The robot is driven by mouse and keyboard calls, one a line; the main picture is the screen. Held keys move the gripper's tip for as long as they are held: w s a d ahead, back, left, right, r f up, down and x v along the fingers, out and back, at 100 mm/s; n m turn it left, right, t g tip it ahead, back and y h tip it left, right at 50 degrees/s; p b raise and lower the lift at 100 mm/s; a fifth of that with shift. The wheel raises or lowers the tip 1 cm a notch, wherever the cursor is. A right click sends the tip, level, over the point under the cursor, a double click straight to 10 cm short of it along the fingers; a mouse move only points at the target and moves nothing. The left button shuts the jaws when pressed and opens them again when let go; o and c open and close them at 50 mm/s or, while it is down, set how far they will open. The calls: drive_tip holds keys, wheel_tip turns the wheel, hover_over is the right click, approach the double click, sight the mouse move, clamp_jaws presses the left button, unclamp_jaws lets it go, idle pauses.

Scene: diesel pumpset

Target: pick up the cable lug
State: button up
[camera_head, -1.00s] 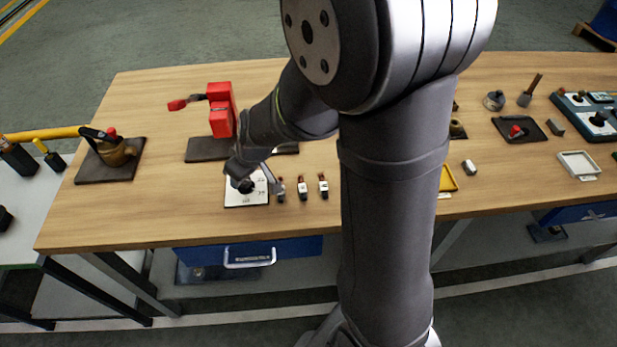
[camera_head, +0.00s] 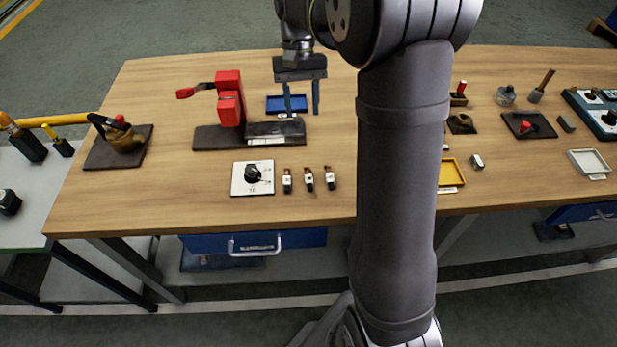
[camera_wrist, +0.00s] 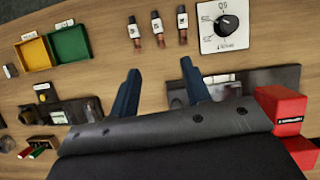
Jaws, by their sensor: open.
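My gripper (camera_head: 302,112) is open and empty, with two blue fingers pointing down at the back of the wooden bench, around the blue tray (camera_head: 272,104) in the head view. In the wrist view its fingers (camera_wrist: 160,85) are spread over bare wood. I cannot tell for certain which item is the cable lug. Three small labelled pieces with dark and copper-brown ends stand in a row: left (camera_head: 287,181), middle (camera_head: 308,180), right (camera_head: 329,178). They also show in the wrist view (camera_wrist: 158,32). A small silvery piece (camera_head: 477,161) lies right of the yellow tray (camera_head: 452,172).
A white dial plate (camera_head: 240,185) lies left of the row. A red press-like tool (camera_head: 230,95) on a dark base (camera_head: 215,138) stands beside my gripper. A green tray (camera_wrist: 71,45) shows in the wrist view. The front left of the bench is clear.

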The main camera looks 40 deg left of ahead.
approach(309, 178)
drive_tip(key=f, duration=0.2)
drive_tip(key=shift+s+f, duration=0.3)
drive_tip(key=shift+d+x, duration=0.15)
drive_tip(key=shift+x, duration=1.25)
drive_tip(key=shift+d+x, duration=0.15)
drive_tip(key=shift+x, duration=1.2)
clamp_jaws()
